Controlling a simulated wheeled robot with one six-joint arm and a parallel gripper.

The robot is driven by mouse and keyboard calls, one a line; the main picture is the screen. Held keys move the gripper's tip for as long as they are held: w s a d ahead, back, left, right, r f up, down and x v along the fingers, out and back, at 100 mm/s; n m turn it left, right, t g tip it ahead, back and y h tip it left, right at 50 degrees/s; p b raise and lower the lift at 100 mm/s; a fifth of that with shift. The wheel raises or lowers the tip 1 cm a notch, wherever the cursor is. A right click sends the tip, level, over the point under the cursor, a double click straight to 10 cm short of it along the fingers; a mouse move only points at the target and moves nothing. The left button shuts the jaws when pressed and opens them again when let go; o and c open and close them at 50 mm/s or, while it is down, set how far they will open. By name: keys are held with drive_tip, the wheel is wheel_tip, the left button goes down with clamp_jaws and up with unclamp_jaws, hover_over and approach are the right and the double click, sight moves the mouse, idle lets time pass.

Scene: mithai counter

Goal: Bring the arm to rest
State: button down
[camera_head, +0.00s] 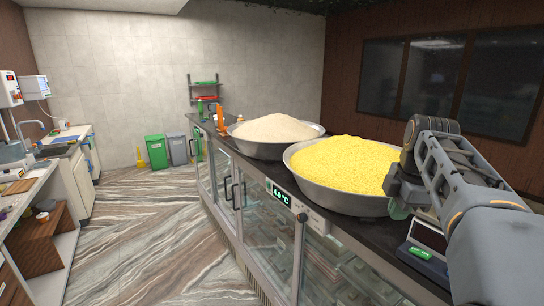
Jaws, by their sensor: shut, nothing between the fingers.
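My grey arm (458,175) rises from the lower right and folds back over the dark counter, with its bulky joint high beside the yellow bowl. My gripper (399,190) is partly visible at the arm's left side, close to the right rim of that bowl. It is shut and holds nothing. Its fingertips are small and partly hidden, and I cannot tell whether it touches the rim.
A metal bowl (312,186) of yellow grains and a second bowl (252,148) of pale grains stand on the glass-fronted counter (268,170). A scale (428,238) sits beneath the arm. Green (157,151) and grey bins (178,149) stand behind. The striped floor (150,235) at left is clear.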

drive_tip(key=s+a+f+m+t, duration=0.1)
drive_tip(key=s+a+f+m, duration=0.3)
drive_tip(key=f+m, duration=0.1)
drive_tip(key=s+a+f+m+b, duration=0.1)
drive_tip(key=s+a+f+m, duration=0.2)
drive_tip(key=f+m, duration=0.3)
drive_tip(key=s+a+f+m+t+b, duration=0.1)
drive_tip(key=s+a+f+m, duration=0.3)
drive_tip(key=f, duration=0.4)
drive_tip(key=shift+s+a+f+m+t, duration=0.2)
drive_tip(key=shift+s+a+m+t, duration=0.1)
drive_tip(key=shift+s+m, duration=0.6)
drive_tip(key=shift+w, duration=0.15)
